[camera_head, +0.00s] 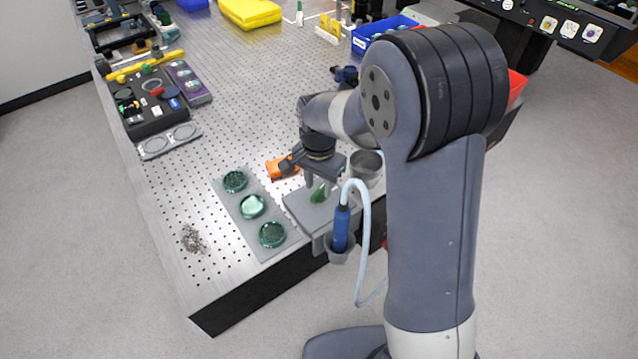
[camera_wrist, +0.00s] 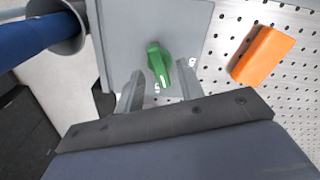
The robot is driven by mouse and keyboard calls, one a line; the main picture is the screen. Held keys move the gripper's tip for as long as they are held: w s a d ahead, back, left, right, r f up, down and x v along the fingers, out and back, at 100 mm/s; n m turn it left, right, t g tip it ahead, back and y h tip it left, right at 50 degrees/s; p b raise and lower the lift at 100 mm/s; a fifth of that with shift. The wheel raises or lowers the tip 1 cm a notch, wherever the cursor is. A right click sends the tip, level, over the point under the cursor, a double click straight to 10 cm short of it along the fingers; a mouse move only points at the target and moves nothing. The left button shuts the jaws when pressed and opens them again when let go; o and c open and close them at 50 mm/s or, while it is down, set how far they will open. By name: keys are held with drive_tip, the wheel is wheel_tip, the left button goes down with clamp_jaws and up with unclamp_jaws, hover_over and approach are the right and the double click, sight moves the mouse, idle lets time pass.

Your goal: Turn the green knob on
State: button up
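The green knob (camera_wrist: 159,64) sits on a grey panel (camera_wrist: 120,30), with small white marks beside it. In the head view the knob (camera_head: 319,193) shows just below my gripper, on the grey panel (camera_head: 298,208) near the table's front edge. My gripper (camera_wrist: 158,88) is open, its two fingers apart on either side of the knob's near end. The fingertips also show in the head view (camera_head: 315,182). I cannot tell whether a finger touches the knob.
An orange block (camera_wrist: 263,55) lies right beside the panel in the wrist view. A blue-handled tool (camera_head: 341,228) with a pale hose stands in a grey holder at the table edge. A metal cup (camera_head: 366,167) stands close by. A plate with green glass discs (camera_head: 252,206) lies left.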

drive_tip(key=shift+f, duration=0.65)
clamp_jaws()
